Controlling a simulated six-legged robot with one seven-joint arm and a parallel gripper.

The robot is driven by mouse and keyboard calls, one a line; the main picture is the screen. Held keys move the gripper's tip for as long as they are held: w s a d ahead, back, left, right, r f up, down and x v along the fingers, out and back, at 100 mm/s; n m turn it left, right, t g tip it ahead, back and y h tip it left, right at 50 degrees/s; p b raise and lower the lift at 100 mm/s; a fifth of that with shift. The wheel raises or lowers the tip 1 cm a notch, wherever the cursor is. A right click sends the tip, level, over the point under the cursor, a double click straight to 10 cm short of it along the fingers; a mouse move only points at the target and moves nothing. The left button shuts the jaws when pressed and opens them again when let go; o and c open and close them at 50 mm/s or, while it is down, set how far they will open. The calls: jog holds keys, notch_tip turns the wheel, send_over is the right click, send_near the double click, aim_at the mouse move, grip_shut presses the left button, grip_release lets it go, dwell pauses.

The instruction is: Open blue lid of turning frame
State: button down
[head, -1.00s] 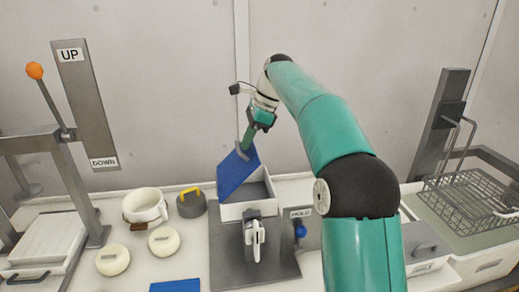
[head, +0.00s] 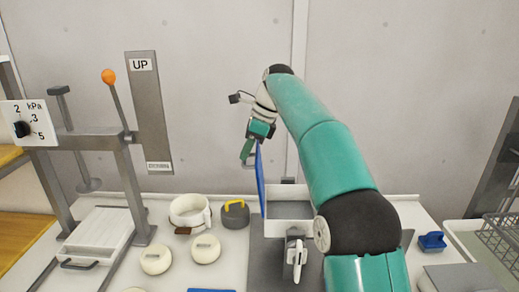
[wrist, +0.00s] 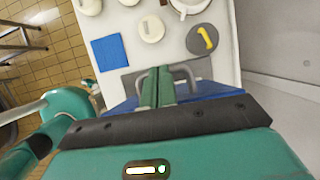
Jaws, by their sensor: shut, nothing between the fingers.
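The blue lid (head: 260,182) stands nearly upright, almost edge-on, along the left side of the white open-topped box (head: 289,192) of the turning frame. The inside of the box shows. My gripper (head: 246,152) is at the upper left of the lid. In the wrist view its green fingers (wrist: 157,88) are shut together with nothing between them, between the sides of the lid's grey handle (wrist: 185,72). Blue lid surface (wrist: 205,87) shows behind the handle. Whether the fingers touch the handle is unclear. A white crank (head: 296,256) is in front of the box.
Left of the box are a grey weight with a yellow handle (head: 235,214), a white pot (head: 189,212) and cream round pieces (head: 205,249). A press with an orange-knobbed lever (head: 109,77) stands farther left. A wire basket (head: 502,228) is at right.

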jog(key=shift+a+f, duration=0.25)
jog(key=shift+a, duration=0.55)
jog(key=v, duration=0.7)
jog(key=shift+r, duration=0.25)
jog(key=shift+s+d, duration=0.15)
